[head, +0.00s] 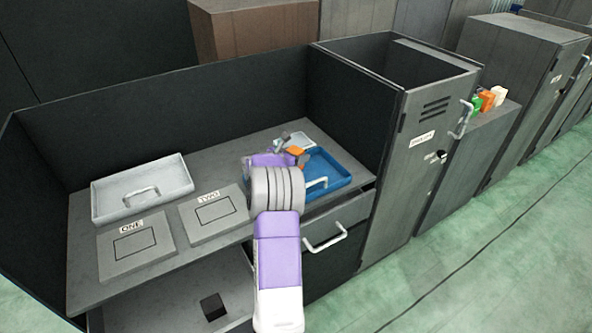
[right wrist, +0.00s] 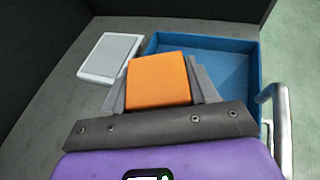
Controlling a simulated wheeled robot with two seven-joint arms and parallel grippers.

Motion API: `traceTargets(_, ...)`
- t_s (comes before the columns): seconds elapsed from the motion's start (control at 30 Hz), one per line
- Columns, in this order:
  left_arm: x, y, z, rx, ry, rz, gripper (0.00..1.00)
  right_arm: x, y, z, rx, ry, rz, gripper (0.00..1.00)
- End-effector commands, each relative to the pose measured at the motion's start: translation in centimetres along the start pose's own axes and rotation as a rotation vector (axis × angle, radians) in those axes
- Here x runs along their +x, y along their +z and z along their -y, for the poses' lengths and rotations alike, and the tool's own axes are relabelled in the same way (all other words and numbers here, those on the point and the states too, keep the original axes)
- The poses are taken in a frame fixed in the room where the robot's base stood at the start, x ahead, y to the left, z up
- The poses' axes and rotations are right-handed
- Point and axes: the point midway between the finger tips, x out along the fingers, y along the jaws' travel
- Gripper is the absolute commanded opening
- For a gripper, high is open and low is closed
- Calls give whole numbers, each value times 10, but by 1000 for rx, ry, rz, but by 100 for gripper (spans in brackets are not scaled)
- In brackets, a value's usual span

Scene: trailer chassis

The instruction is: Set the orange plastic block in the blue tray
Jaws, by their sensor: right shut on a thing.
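The orange plastic block (head: 296,151) is held between the two fingers of my right gripper (head: 290,147). In the right wrist view the block (right wrist: 158,80) sits between the grey fingers of the gripper (right wrist: 160,84). The blue tray (head: 335,178) lies on the grey worktop, and its floor looks empty where it shows. In the right wrist view the tray (right wrist: 235,46) is beyond and to the right of the block, and the block overlaps its left side. I cannot tell how high the block is above the tray. My left gripper is not in view.
A pale flat panel (head: 300,140) lies beside the tray, left of it in the right wrist view (right wrist: 110,57). A light grey tray (head: 142,187) and pads marked ONE (head: 140,244) and TWO (head: 215,213) lie left. Dark walls (head: 180,105) enclose the worktop's back.

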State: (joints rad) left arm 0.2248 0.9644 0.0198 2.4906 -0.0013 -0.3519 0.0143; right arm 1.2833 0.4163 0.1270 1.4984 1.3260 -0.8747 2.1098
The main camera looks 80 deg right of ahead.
Motion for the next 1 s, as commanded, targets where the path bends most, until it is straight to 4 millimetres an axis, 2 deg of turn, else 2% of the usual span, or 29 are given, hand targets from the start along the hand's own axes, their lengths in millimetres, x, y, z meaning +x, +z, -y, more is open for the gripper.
traceTargets(0.2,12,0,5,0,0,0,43,14,-33,0,-3,-1,-1,21)
traceTargets(0.3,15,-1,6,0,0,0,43,18,-43,0,-2,0,0,21)
traceTargets(0.63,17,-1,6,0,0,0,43,18,-44,0,0,1,1,21)
traceTargets(0.67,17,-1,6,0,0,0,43,18,-45,0,-1,1,-1,59)
traceTargets(0.7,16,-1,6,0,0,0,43,18,-45,0,-1,1,-1,65)
traceTargets(0.83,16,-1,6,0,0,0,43,18,-44,0,-1,1,-1,83)
traceTargets(1.0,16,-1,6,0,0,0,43,18,-44,0,-1,1,0,83)
